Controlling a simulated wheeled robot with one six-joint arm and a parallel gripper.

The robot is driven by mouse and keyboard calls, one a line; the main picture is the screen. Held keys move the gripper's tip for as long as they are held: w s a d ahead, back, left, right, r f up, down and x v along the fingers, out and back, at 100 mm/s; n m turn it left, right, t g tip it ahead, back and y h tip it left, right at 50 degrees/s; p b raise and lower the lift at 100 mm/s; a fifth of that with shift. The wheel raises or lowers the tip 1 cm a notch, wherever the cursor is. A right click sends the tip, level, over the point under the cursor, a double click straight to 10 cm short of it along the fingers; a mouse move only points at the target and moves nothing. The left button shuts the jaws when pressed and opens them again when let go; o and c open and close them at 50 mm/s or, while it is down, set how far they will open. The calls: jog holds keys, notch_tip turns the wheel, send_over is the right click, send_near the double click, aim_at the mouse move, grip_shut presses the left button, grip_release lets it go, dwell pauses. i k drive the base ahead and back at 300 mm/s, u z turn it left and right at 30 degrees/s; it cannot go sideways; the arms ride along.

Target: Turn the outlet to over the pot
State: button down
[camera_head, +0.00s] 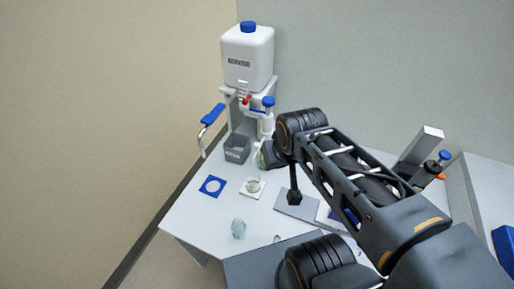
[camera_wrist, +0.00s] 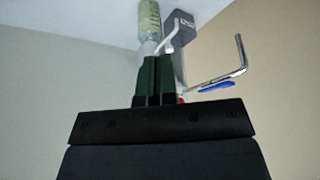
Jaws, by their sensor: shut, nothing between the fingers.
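The outlet is a bent metal tube with a blue lever (camera_head: 213,115). In the head view it points left and down from the white canister's stand, over the table's left edge. In the wrist view the metal tube (camera_wrist: 232,68) sticks out to the right of my fingers, apart from them. The pot cannot be named for certain; a small round dish (camera_head: 253,185) sits on a white square on the table. My gripper (camera_wrist: 157,60) is shut and empty, its dark green fingers together. In the head view it is mostly hidden by the arm, right of the grey bin.
A white canister (camera_head: 247,60) with a blue cap stands at the back. A grey bin (camera_head: 237,148) stands below it. A blue square ring (camera_head: 212,186) and a clear disc (camera_head: 238,228) lie on the table. The white table (camera_head: 190,222) has bare room at front left.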

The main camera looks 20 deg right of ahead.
aim_at(257, 146)
jog(key=z, duration=1.5)
jog(key=k, duration=1.05)
jog(key=u, duration=1.65)
jog(key=i, duration=0.5)
jog(key=z, duration=0.05)
